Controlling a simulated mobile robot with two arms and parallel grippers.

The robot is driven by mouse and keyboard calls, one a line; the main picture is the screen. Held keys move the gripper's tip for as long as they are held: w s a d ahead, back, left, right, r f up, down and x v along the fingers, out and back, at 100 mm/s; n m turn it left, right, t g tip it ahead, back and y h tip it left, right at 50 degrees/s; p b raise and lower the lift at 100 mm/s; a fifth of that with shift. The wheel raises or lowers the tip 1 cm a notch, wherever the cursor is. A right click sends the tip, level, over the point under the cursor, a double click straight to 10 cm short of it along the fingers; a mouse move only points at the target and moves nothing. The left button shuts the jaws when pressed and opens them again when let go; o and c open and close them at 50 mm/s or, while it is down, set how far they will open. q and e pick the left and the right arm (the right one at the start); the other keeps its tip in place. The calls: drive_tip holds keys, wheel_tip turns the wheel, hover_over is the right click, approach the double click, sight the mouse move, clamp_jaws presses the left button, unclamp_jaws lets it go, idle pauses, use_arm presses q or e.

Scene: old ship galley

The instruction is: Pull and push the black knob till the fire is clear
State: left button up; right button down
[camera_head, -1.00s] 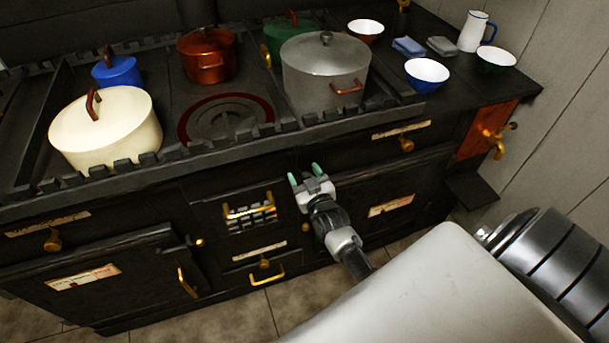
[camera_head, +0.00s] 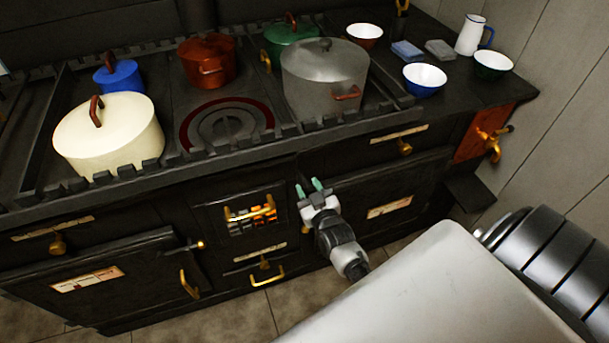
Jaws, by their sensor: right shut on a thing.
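My right gripper (camera_head: 309,187) is at the front of the black stove, just right of the fire grate (camera_head: 250,214). Its two green-tipped fingers are close together and shut on what I take to be the black knob. The knob is too small and too dark against the stove to make out. Orange glow and pale pieces show behind the grate bars, with a brass handle (camera_head: 251,213) across them. My left gripper is not in view.
A cream pot (camera_head: 112,135), a grey pot (camera_head: 325,80) and an orange-red pot (camera_head: 207,60) stand on the stove top. A brass drawer handle (camera_head: 267,279) sits below the grate. Brass knobs stick out of the stove front. Tiled floor lies before it.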

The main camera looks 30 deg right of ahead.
drive_tip(key=s, duration=0.1)
drive_tip(key=s+a, duration=0.1)
drive_tip(key=s, duration=0.1)
drive_tip(key=shift+p, duration=0.35)
drive_tip(key=c, duration=0.7)
unclamp_jaws()
drive_tip(key=shift+d, duration=0.1)
drive_tip(key=s+a, duration=0.2)
drive_tip(key=s, duration=0.8)
drive_tip(key=shift+s, duration=0.35)
